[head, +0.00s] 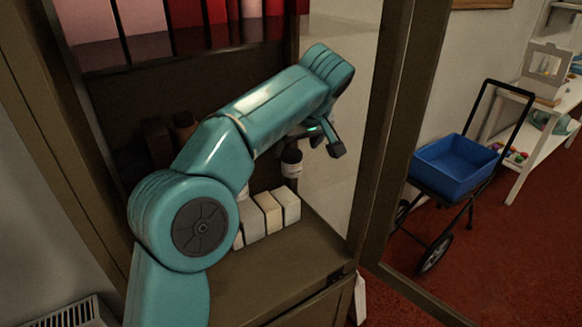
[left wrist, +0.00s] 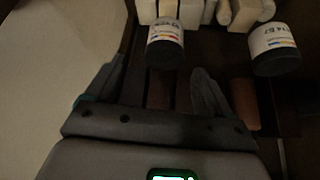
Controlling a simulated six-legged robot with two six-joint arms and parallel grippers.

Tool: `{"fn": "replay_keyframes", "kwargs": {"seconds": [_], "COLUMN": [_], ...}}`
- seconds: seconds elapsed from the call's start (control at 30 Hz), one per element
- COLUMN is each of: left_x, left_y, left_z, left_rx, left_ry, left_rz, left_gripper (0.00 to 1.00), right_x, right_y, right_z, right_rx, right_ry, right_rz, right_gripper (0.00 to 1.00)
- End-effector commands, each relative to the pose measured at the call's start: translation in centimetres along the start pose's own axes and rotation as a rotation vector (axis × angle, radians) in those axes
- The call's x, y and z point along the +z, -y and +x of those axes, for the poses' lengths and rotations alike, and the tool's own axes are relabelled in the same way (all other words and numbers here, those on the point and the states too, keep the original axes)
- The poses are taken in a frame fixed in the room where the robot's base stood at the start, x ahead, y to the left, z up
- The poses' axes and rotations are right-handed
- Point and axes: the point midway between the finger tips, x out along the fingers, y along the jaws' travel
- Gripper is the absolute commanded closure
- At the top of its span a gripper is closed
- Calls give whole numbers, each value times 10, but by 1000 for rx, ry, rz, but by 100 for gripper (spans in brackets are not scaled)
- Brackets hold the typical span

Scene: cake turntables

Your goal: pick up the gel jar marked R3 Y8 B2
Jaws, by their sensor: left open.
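A small jar with a dark lid and a white label (head: 292,166) stands in the cabinet just below my left gripper (head: 316,145). In the left wrist view, a jar with a dark lid (left wrist: 166,47) is just beyond the gap between my left gripper's fingertips (left wrist: 156,76). A second similar jar (left wrist: 275,50) is to the right, outside the fingers. Both labels have small print and colored marks; I cannot read surely which is R3 Y8 B2. My left gripper is open and empty. My right gripper is out of view.
Several pale blocks (head: 272,211) stand in a row on the cabinet shelf (head: 285,262). Brown cylinders (head: 184,126) stand at the back left, behind my arm. The cabinet's side frame (head: 374,130) is close to my gripper's right. A cart with a blue bin (head: 455,168) stands outside.

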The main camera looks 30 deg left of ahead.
Motion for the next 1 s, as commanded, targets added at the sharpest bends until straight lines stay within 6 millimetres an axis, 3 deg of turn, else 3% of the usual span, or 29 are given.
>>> {"fn": "replay_keyframes", "kwargs": {"seconds": [0.5,0.77,0.93,1.0], "left_x": [1,1,1,1], "left_y": [4,4,4,4], "left_z": [63,65,65,65], "left_rx": [0,1,1,1], "left_ry": [1,0,0,0], "left_rz": [1,1,1,1], "left_gripper": [18,18,74,77], "right_x": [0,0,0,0], "right_y": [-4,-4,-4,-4], "right_z": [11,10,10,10], "right_rx": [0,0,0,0], "right_ry": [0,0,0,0], "right_rz": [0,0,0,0], "right_gripper": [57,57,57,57]}}
